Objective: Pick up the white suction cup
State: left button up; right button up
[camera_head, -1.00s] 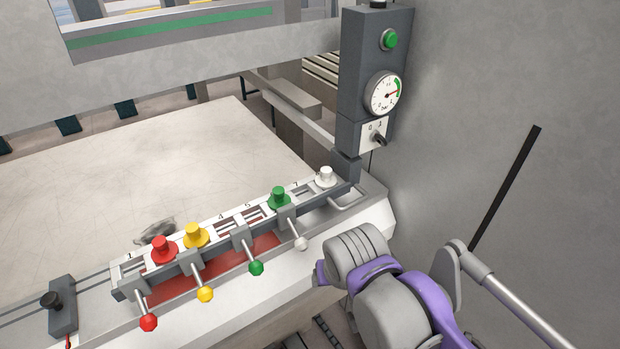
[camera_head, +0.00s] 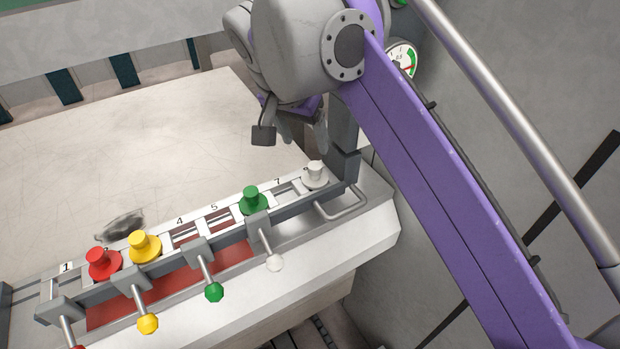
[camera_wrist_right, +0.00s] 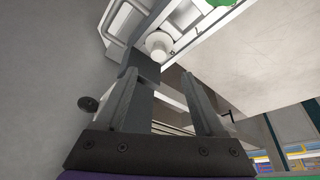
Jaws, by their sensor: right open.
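The white suction cup (camera_head: 315,174) stands upright at the right end of the slotted rail, beside the upright post, in the head view. In the right wrist view the white cup (camera_wrist_right: 160,44) shows at the top, beyond the fingertips. My right gripper (camera_head: 292,136) hangs above and behind the rail, up and left of the white cup, apart from it and partly hidden by my own arm. In the wrist view the fingers of my right gripper (camera_wrist_right: 163,85) are spread with nothing between them. My left gripper is not in view.
Green (camera_head: 254,199), yellow (camera_head: 145,246) and red (camera_head: 103,263) cups stand along the rail to the left. Ball-ended levers stick out in front. The pale table (camera_head: 130,160) is mostly clear.

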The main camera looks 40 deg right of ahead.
aim_at(315, 166)
jog(key=shift+d+b+x, duration=0.1)
jog(key=shift+b+x, duration=0.3)
jog(key=shift+x, duration=2.1)
jog(key=shift+d+b+x, duration=0.15)
jog(key=shift+b+x, duration=0.25)
jog(key=shift+x, duration=2.1)
jog(key=shift+s+r, duration=0.1)
grip_shut()
